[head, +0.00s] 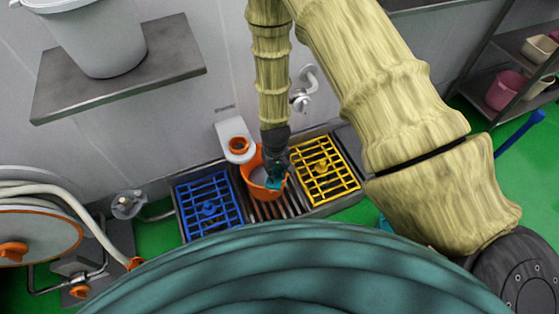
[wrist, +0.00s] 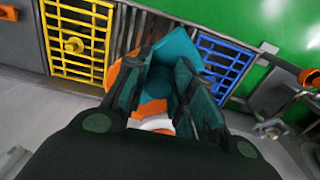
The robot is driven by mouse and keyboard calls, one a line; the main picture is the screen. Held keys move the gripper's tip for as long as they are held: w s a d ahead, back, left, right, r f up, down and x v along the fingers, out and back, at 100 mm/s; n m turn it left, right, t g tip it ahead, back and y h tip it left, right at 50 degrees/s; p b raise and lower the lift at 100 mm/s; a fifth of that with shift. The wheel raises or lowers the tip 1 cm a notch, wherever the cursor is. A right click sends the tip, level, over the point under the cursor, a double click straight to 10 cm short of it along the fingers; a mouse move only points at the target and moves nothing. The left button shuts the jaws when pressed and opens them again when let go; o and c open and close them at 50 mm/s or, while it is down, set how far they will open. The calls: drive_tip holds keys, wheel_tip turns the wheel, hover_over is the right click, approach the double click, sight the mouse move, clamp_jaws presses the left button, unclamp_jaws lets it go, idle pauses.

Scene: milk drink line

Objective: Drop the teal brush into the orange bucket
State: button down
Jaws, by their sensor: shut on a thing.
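My gripper (head: 275,170) is shut on the teal brush (wrist: 182,55), which shows between the fingers in the wrist view. In the head view a small part of the teal brush (head: 274,184) shows below my gripper, in front of the orange bucket. The orange bucket (head: 257,190) stands on the metal grate between a blue rack and a yellow rack. My gripper and the brush are over the bucket's opening and hide part of it. In the wrist view the orange bucket (wrist: 122,70) lies behind the fingers. How deep the brush hangs relative to the rim I cannot tell.
The blue rack (head: 209,204) is left of the bucket and the yellow rack (head: 324,170) right of it. A white and orange fixture (head: 235,139) is on the wall behind. A faucet (head: 303,92) is above. A hose reel (head: 35,235) stands at the left.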

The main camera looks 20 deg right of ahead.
drive_tip(key=d+f+n+b, duration=0.7)
drive_tip(key=d+f+b, duration=0.7)
drive_tip(key=b, duration=0.8)
drive_tip(key=w+a+b, duration=0.3)
drive_tip(key=w+a, duration=1)
wheel_tip(320, 180, down, 12)
drive_tip(key=b, duration=0.4)
drive_tip(key=shift+r, duration=0.2)
drive_tip(key=shift+s+f, duration=0.1)
drive_tip(key=shift+f, duration=0.5)
drive_tip(key=c, duration=1.2)
unclamp_jaws()
wheel_tip(320, 180, up, 13)
drive_tip(key=p, duration=0.4)
